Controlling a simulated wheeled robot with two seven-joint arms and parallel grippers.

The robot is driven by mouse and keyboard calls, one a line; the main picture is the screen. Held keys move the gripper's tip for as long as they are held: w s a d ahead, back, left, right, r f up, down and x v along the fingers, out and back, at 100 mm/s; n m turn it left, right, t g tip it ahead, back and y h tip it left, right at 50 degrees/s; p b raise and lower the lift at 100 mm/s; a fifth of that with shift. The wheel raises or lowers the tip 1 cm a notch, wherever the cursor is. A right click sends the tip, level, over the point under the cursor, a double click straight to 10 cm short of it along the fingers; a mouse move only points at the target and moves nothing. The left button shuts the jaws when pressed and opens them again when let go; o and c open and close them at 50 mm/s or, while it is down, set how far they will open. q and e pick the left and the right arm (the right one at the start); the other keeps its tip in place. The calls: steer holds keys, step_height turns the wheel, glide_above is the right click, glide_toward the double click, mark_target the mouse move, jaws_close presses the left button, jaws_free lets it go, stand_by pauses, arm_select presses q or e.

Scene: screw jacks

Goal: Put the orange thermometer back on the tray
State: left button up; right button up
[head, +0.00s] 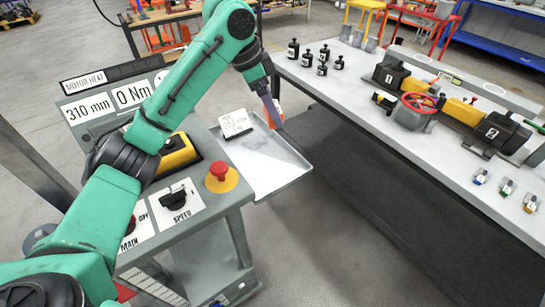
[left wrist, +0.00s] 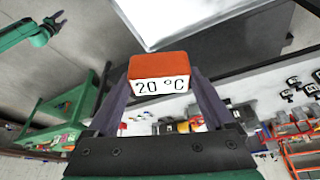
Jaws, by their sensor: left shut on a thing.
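The orange thermometer (left wrist: 158,68), a small block with a white face reading 20 °C, is between the two fingers of my left gripper (left wrist: 160,88), which is shut on it. In the head view my left gripper (head: 272,108) is over the far right part of the grey metal tray (head: 275,170), and only a sliver of the orange thermometer (head: 278,116) shows beside the fingers. In the left wrist view the tray (left wrist: 185,20) shows beyond the thermometer, with a gap between them.
A white card (head: 236,123) stands at the tray's far left edge; most of the tray is bare. The control console (head: 190,225) with a red button (head: 220,171) is left of the tray. The workbench (head: 370,120) with black weights and the screw jack rig is right.

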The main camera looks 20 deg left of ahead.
arm_select(q)
glide_above(278, 171)
steer(key=s+a, duration=0.1)
steer(key=a, duration=0.1)
step_height(278, 171, down, 8)
step_height(278, 171, down, 10)
steer(key=shift+w+d+r+p, duration=0.1)
steer(key=shift+w+d+p, duration=0.05)
steer(key=shift+p, duration=0.75)
arm_select(e)
steer(key=shift+s+d+r, duration=0.2)
steer(key=shift+s+r, duration=0.3)
steer(key=shift+s, duration=0.05)
steer(key=shift+s+d+r, duration=0.2)
steer(key=shift+s+r, duration=0.25)
steer(key=shift+s, duration=0.05)
arm_select(q)
steer(key=o, duration=1.4)
steer(key=shift+o, duration=0.2)
arm_select(e)
steer(key=shift+s, duration=0.1)
arm_select(q)
steer(key=shift+r, duration=0.3)
steer(key=b+v, duration=0.1)
steer(key=v, duration=1)
arm_select(e)
steer(key=shift+a+f, duration=0.15)
steer(key=shift+f, duration=0.5)
arm_select(q)
steer(key=shift+r, duration=0.1)
